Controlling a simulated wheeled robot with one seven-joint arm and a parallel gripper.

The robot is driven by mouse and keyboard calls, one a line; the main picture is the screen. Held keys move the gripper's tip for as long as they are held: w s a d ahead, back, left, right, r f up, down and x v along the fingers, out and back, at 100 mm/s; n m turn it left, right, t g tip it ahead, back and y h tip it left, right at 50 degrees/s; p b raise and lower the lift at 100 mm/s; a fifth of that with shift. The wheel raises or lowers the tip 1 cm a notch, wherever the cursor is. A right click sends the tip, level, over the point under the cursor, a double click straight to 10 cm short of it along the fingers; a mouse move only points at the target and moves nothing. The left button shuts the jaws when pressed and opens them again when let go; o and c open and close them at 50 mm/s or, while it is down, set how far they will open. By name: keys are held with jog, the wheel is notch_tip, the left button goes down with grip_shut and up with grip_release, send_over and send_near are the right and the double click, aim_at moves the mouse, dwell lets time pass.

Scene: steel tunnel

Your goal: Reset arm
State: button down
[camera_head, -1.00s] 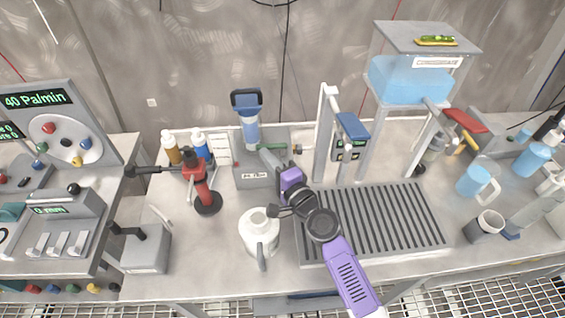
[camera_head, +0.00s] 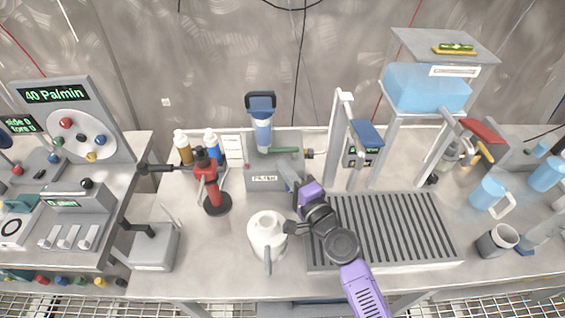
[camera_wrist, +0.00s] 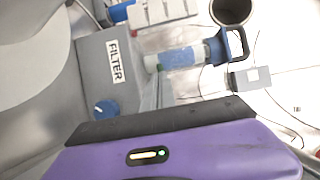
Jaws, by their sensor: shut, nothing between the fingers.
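A red lever device (camera_head: 210,185) stands left of the filter box. A frame with a blue tank (camera_head: 428,88) rises behind the tray. A blue mug (camera_head: 488,194) and a grey cup (camera_head: 497,240) stand at the right. Bench space left of the jug is clear.

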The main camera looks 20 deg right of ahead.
jog(key=s+d+r+n+g+h, duration=0.1)
jog(key=s+n, duration=0.7)
jog(key=s, duration=1.3)
jog(key=s+d+r+n+g+h, duration=0.1)
jog(key=s+n, duration=0.7)
jog(key=s, duration=1.4)
notch_tip(320, 180, up, 3)
jog(key=shift+d+f+g+h, duration=0.1)
jog(key=shift+d+g+h, duration=0.1)
jog(key=shift+g+h, duration=0.35)
